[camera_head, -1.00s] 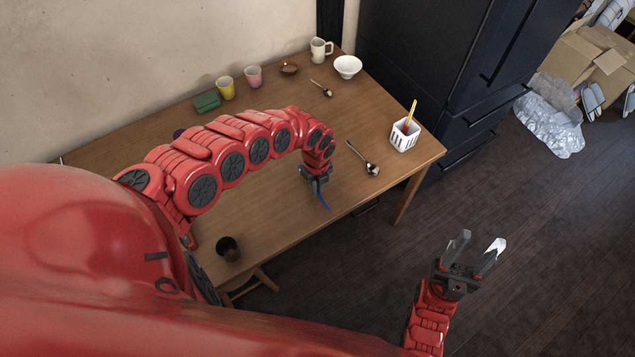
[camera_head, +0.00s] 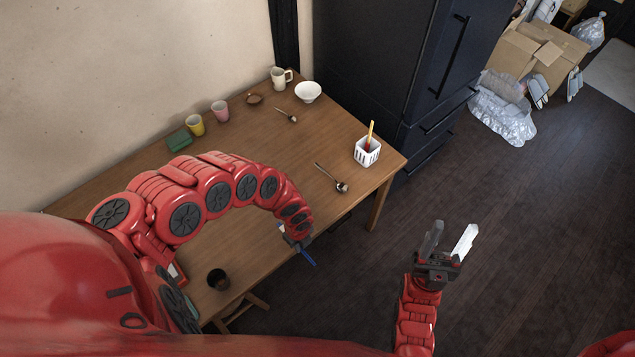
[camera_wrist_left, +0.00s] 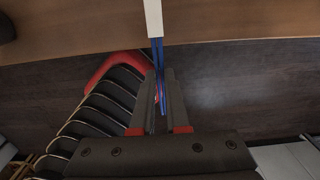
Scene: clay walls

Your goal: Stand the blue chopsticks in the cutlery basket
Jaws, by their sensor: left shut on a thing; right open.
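My left gripper (camera_head: 297,243) is shut on the blue chopsticks (camera_head: 309,258), near the table's front edge. In the head view the blue end sticks out past the gripper, beyond the edge. In the left wrist view the chopsticks (camera_wrist_left: 158,55) run up from between the fingers (camera_wrist_left: 160,100) to a white part at the top. The white cutlery basket (camera_head: 366,155) stands at the table's right end, apart from the gripper, with a yellow and red utensil (camera_head: 370,134) upright in it. My right gripper (camera_head: 449,243) is open and empty over the floor.
A spoon (camera_head: 332,178) lies on the table (camera_head: 330,145) between my left gripper and the basket. A dark cup (camera_head: 218,279) stands near the front left.

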